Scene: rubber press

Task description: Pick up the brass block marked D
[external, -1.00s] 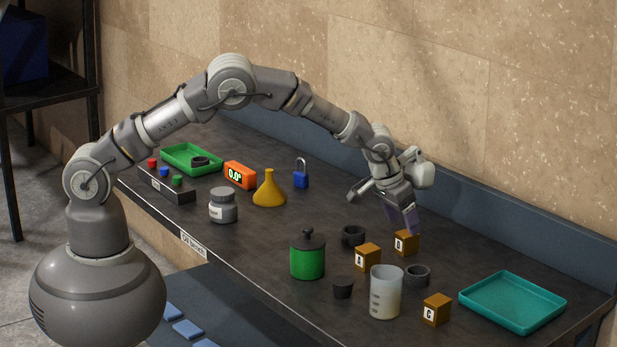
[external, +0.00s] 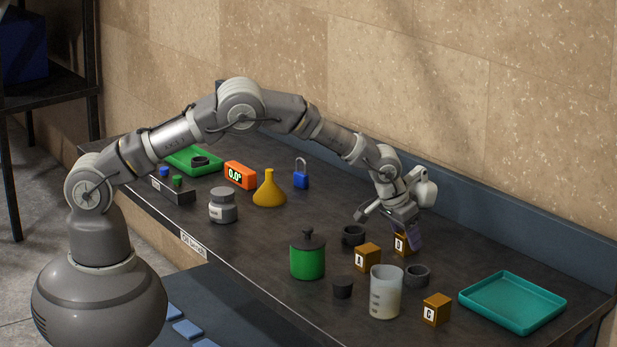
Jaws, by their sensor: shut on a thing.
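The brass block marked D (external: 401,245) stands on the dark bench, behind and to the right of the brass block marked A (external: 367,257). Another brass block, marked C (external: 436,309), is nearer the front right. My gripper (external: 409,238) points down over block D with its purple fingers at the block's sides, and it is shut on block D. The fingers hide part of the block's top and right side. The block appears to rest on the bench.
Dark rubber rings stand close by, one to the left (external: 353,236) and one to the right (external: 417,275). A beaker (external: 385,292), a green lidded jar (external: 307,258) and a small black cup (external: 343,288) stand in front. A teal tray (external: 513,333) lies at right.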

